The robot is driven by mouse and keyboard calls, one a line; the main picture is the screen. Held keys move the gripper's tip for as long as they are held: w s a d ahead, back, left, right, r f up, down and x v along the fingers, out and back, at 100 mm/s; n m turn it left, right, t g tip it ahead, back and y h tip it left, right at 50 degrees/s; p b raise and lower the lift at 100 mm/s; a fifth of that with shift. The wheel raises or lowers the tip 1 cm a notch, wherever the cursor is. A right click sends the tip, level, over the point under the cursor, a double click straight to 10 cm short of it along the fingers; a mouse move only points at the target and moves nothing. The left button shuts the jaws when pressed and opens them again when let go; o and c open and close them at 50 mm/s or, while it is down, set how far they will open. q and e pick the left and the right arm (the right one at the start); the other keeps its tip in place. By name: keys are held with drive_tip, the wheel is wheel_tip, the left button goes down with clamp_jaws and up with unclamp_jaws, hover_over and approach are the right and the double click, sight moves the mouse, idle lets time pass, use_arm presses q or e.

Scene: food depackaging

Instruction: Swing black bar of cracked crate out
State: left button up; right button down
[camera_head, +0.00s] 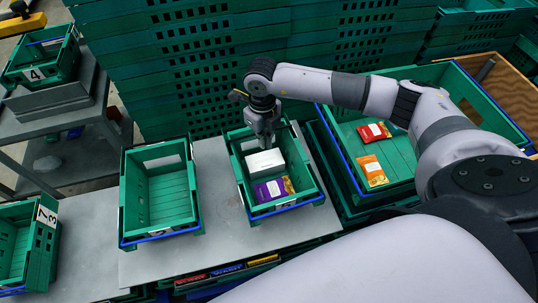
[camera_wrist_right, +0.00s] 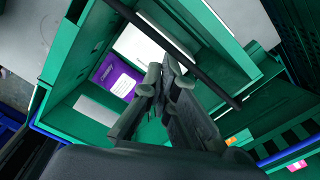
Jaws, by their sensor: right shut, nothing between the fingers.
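A green crate (camera_head: 242,178) stands on the grey table in the head view, with a blue bar (camera_head: 287,205) along its near edge. It holds a white box (camera_head: 265,163) and a purple packet (camera_head: 273,189). I cannot make out a crack in it. In the right wrist view, a black bar (camera_wrist_right: 190,62) crosses diagonally over the crate opening, past the white box (camera_wrist_right: 140,48). My right gripper (camera_head: 265,143) is over the far part of this crate. In the wrist view its fingers (camera_wrist_right: 167,78) are shut and empty, close to the black bar; contact is unclear. My left gripper is not in view.
An empty green crate (camera_head: 125,215) stands to the left on the table (camera_head: 95,262). A larger green crate (camera_head: 345,170) with several packets lies to the right. Stacked green crates (camera_head: 190,55) form a wall behind. A crate labelled 4 (camera_head: 60,70) sits at far left.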

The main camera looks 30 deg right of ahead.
drive_tip(key=shift+w+r, duration=0.2)
drive_tip(key=shift+w, duration=0.15)
drive_tip(key=shift+w+d, duration=0.1)
drive_tip(key=shift+w+d+r+b, duration=0.1)
drive_tip(key=shift+w+d+b, duration=0.05)
drive_tip(key=shift+w+b, duration=0.45)
drive_tip(key=shift+w, duration=0.2)
idle(0.3)
drive_tip(key=shift+w+d+b, duration=0.1)
drive_tip(key=shift+w+b, duration=0.45)
drive_tip(key=shift+w, duration=0.1)
idle(0.5)
